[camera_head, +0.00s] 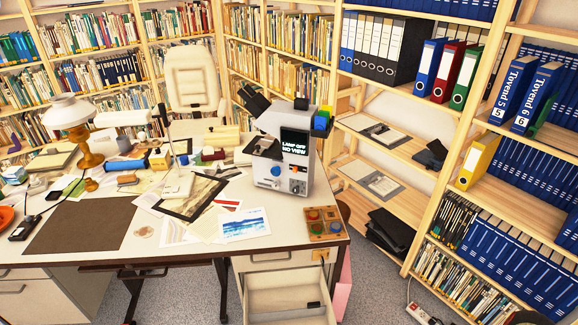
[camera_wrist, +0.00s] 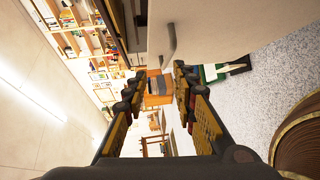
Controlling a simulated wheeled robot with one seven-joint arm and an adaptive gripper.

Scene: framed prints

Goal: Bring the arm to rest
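My gripper (camera_wrist: 160,78) shows in the wrist view with its two fingers spread apart. It is open, and nothing is held between the fingers. The wrist view is turned on its side. A pale cabinet or drawer face with a metal handle (camera_wrist: 169,45) is just beyond and above the fingertips. I cannot tell the exact distance to it. In the head view I cannot make out my gripper. The desk (camera_head: 105,240) is in front of me, with a drawer (camera_head: 288,293) under its right end that looks pulled out.
The desk holds a lamp (camera_head: 67,115), a grey device (camera_head: 292,165), papers and prints (camera_head: 246,225). Bookshelves (camera_head: 455,95) line the back and right. In the wrist view, a green object (camera_wrist: 212,73) lies on the speckled floor and a brown ribbed round thing (camera_wrist: 300,140) is close at right.

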